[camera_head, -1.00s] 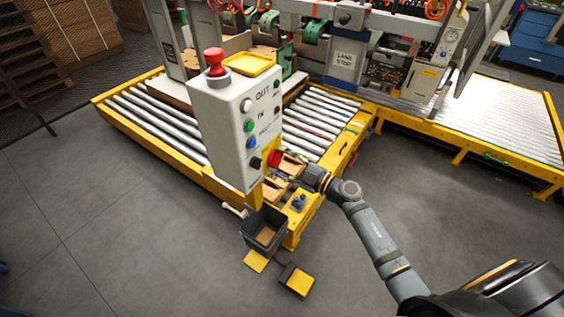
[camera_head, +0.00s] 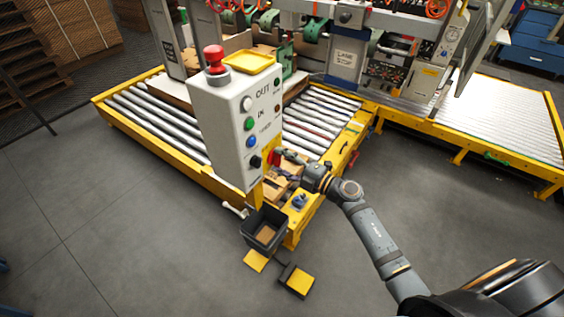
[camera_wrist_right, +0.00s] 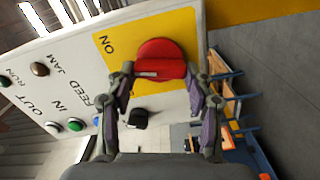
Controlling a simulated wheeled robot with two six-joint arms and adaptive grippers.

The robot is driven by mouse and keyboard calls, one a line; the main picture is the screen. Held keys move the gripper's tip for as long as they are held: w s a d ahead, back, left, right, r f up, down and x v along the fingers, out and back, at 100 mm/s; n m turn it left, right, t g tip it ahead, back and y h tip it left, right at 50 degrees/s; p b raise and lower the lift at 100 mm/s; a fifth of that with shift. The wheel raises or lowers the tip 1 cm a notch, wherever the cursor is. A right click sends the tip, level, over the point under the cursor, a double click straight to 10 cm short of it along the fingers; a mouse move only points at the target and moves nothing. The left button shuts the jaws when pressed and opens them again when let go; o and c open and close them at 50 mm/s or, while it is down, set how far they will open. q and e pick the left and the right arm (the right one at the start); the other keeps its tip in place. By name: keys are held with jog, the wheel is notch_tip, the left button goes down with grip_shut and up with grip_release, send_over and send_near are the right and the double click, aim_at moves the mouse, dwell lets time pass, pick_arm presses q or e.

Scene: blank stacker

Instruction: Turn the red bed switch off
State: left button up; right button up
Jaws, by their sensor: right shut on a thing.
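The red bed switch (camera_wrist_right: 162,55) is a round red knob on a yellow plate (camera_wrist_right: 182,22) of the white control box. The word ON is printed on the plate to its left in the right wrist view. In the head view the switch (camera_head: 274,158) shows as a narrow red shape low on the box's right face. My right gripper (camera_head: 282,164) is at the switch. Its two fingers, seen in the right wrist view (camera_wrist_right: 163,78), are on either side of the knob and shut on it. Part of the knob's lower edge is hidden. My left gripper is not in view.
The white control box (camera_head: 228,120) carries coloured buttons and a red mushroom button (camera_head: 214,58) on top. A black knob (camera_head: 255,162) sits close beside the switch. A roller conveyor (camera_head: 145,118) lies behind. A dark bin (camera_head: 264,230) and yellow pedals (camera_head: 298,280) stand below. Open floor lies left.

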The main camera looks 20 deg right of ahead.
jog(key=n, duration=0.2)
jog(key=n+b, duration=0.2)
jog(key=n, duration=0.1)
jog(key=shift+f+n, duration=0.3)
jog(key=shift+f, duration=0.05)
jog(key=n+b, duration=0.2)
jog(key=n, duration=0.2)
jog(key=shift+f, duration=0.15)
jog(key=shift+n+b, duration=0.7)
jog(key=shift+n, duration=0.4)
jog(key=shift+d, duration=0.1)
jog(key=o, duration=1.2)
jog(key=shift+c, duration=0.2)
jog(key=v, duration=0.7)
jog(key=shift+s+d, duration=0.15)
jog(key=shift+s, duration=0.05)
